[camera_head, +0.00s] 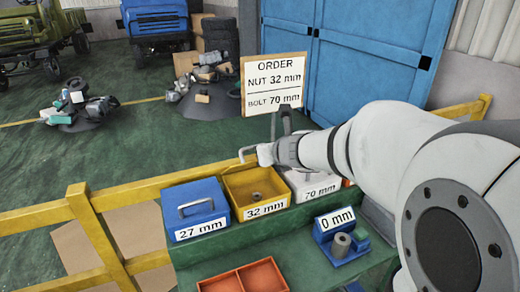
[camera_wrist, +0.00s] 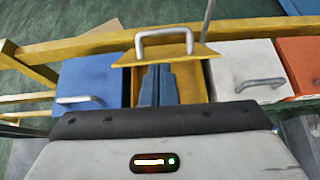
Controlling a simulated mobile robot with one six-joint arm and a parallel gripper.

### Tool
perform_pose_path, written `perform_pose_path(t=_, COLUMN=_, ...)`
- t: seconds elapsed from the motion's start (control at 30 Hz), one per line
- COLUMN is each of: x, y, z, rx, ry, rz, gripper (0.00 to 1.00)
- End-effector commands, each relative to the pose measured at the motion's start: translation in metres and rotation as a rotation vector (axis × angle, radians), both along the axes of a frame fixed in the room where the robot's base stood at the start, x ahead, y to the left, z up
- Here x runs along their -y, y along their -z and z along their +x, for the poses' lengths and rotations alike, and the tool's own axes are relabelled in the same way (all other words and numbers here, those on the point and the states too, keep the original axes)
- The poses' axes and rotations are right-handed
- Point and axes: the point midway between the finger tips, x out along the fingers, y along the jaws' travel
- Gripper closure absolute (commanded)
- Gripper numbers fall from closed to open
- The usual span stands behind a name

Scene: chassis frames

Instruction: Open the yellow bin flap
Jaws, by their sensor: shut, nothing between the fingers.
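The yellow bin (camera_head: 238,192) stands between the blue and white bins, labelled 32 mm. Its top is open in the head view, and a small brown nut-like part (camera_head: 256,195) shows inside. Its yellow flap (camera_wrist: 198,53) is raised at the back, with the grey handle (camera_wrist: 164,33) standing up in the wrist view. My gripper (camera_wrist: 157,70) is shut and empty, its dark fingers over the bin opening in front of the flap. I cannot tell whether the fingertips touch the flap. In the head view, my wrist hides part of the flap.
The blue 27 mm bin (camera_head: 194,209) and white 70 mm bin (camera_head: 312,186) flank it with lids down. An orange bin (camera_wrist: 301,63) is farther right. An order sign (camera_head: 273,84) stands behind. A yellow rail (camera_head: 140,192) runs behind the bins. A red tray (camera_head: 242,279) lies in front.

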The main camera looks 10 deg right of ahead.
Motion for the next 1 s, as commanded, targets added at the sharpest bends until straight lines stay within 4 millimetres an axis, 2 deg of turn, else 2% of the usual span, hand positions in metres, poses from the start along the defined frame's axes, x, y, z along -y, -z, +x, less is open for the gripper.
perform_pose_path(t=0.17, x=-0.007, y=0.015, z=0.015, rx=-0.004, ry=-0.014, rz=-0.001, gripper=1.0)
perform_pose_path(t=0.4, x=-0.015, y=0.039, z=0.053, rx=-0.004, ry=-0.014, rz=0.0, gripper=1.0)
perform_pose_path(t=0.6, x=-0.018, y=0.05, z=0.075, rx=-0.003, ry=-0.012, rz=-0.001, gripper=1.0)
perform_pose_path(t=1.0, x=-0.02, y=0.052, z=0.082, rx=-0.001, ry=-0.013, rz=-0.002, gripper=1.0)
